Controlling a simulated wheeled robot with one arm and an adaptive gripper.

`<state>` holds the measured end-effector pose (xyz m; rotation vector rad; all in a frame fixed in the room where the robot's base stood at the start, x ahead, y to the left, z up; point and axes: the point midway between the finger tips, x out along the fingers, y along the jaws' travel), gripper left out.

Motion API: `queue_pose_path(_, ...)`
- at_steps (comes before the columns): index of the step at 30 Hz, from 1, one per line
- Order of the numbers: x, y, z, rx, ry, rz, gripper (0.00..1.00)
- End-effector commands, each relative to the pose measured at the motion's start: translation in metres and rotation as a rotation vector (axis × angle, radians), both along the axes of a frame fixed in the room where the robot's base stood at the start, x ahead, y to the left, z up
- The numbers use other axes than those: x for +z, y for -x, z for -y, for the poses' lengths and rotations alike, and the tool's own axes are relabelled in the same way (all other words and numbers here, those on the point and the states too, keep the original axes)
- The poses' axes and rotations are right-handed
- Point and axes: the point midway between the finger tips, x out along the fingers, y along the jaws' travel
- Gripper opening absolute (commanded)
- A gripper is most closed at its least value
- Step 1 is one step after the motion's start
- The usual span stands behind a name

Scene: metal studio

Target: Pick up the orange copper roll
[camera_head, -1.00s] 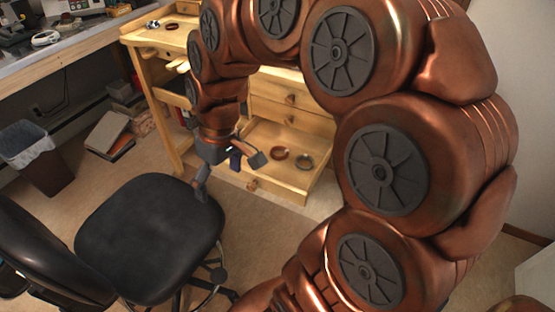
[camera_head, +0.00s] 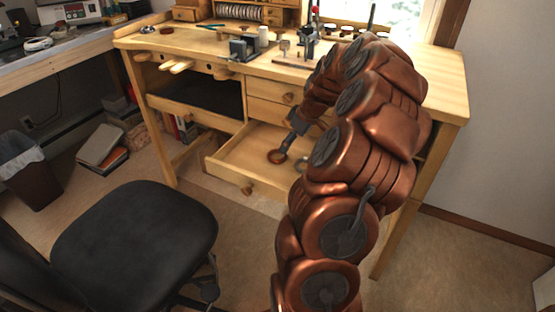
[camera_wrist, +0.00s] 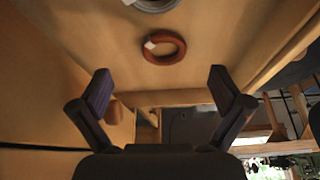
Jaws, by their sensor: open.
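An orange-brown copper roll (camera_head: 277,156) lies flat in the open drawer (camera_head: 222,164) of the wooden workbench. In the wrist view the copper roll (camera_wrist: 181,49) is a ring with a small white tag, beyond my fingertips and near the middle between them. My gripper (camera_head: 290,142) is low over the drawer, with a finger showing close to the roll in the head view. In the wrist view my gripper (camera_wrist: 160,80) is open and empty, its two dark fingers apart. My arm hides part of the drawer's right side.
A grey roll (camera_head: 301,166) lies right of the copper roll in the drawer; it shows partly in the wrist view (camera_wrist: 152,4). A closed drawer (camera_head: 270,115) sits above. A black chair (camera_head: 135,235) stands in front left. Another reddish ring (camera_head: 166,31) lies on the benchtop.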

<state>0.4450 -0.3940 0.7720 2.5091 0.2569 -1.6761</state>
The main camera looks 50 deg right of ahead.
Motion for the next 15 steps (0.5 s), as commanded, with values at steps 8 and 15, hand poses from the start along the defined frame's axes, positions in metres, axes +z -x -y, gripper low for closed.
queue_pose_path(8, -0.020, -0.011, -0.004, 0.001, 0.001, -0.001, 1.00)
queue_pose_path(15, -0.035, -0.029, -0.012, 0.003, -0.001, -0.001, 1.00)
